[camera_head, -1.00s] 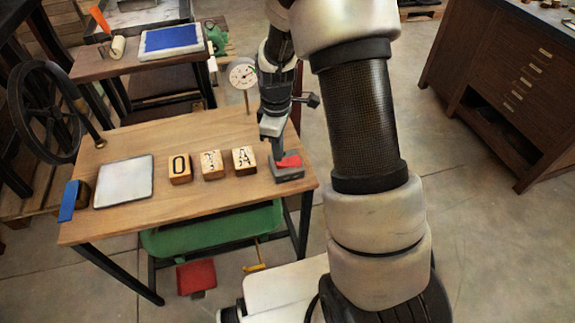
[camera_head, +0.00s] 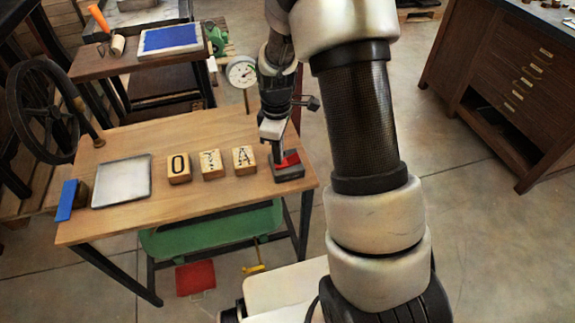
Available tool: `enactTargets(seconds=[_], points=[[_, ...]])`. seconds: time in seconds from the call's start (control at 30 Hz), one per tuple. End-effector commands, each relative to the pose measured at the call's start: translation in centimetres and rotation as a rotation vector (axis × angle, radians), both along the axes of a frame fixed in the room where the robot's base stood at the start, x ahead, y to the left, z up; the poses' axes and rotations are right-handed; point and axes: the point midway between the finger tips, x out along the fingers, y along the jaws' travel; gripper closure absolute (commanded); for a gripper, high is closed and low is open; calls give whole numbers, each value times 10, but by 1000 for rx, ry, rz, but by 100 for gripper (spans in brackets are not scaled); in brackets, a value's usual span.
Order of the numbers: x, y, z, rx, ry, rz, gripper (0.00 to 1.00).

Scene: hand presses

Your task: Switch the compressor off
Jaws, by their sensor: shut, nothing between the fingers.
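A dark grey switch box with a red rocker (camera_head: 290,159) sits at the right end of the wooden table, and I take it as the compressor switch. My gripper (camera_head: 277,160) is shut and empty, pointing down at the left part of the switch. Its fingertips look to be on or just above the rocker; I cannot tell if they touch. They hide part of the rocker. A green rounded body (camera_head: 210,232), perhaps the compressor, is under the table. A round dial gauge (camera_head: 242,72) stands on a post behind the switch.
Three letter blocks (camera_head: 211,165) stand in a row left of the switch. A pale plate (camera_head: 122,182) and a blue-faced block (camera_head: 68,200) lie further left. A black handwheel (camera_head: 45,112) is at the table's left. A red pedal (camera_head: 195,277) is below.

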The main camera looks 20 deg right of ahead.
Motion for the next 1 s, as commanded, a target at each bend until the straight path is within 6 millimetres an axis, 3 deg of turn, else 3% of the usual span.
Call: enactTargets(seconds=[1.0], points=[[0, 0, 71, 0, 0, 1, 100]])
